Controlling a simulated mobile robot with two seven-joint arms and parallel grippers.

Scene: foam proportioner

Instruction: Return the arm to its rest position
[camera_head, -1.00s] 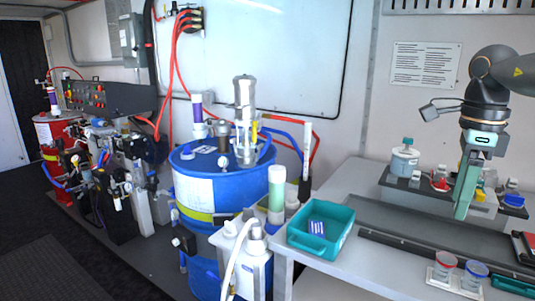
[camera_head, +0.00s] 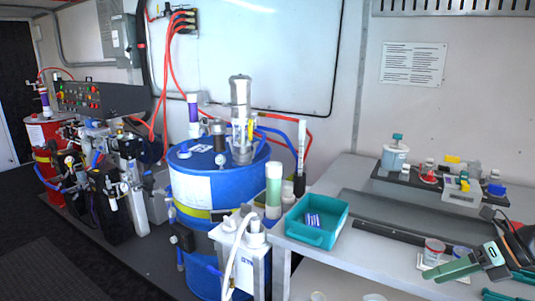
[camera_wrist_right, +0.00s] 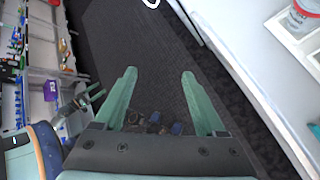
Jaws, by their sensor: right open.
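My right gripper (camera_head: 432,273) is at the lower right of the head view, tilted and pointing left over the front part of the grey bench (camera_head: 345,205). In the right wrist view my right gripper (camera_wrist_right: 159,75) has its two green fingers wide apart with nothing between them. Dark floor (camera_wrist_right: 140,40) shows beyond the fingers. Much of my right arm is cut off by the right edge of the head view.
A teal tray (camera_head: 338,221) stands at the bench's left corner. A black board (camera_head: 405,178) with a bottle and small coloured pieces lies at the back. A red-rimmed cup (camera_head: 434,246) sits close behind my gripper. A blue drum (camera_head: 235,183) stands left of the bench.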

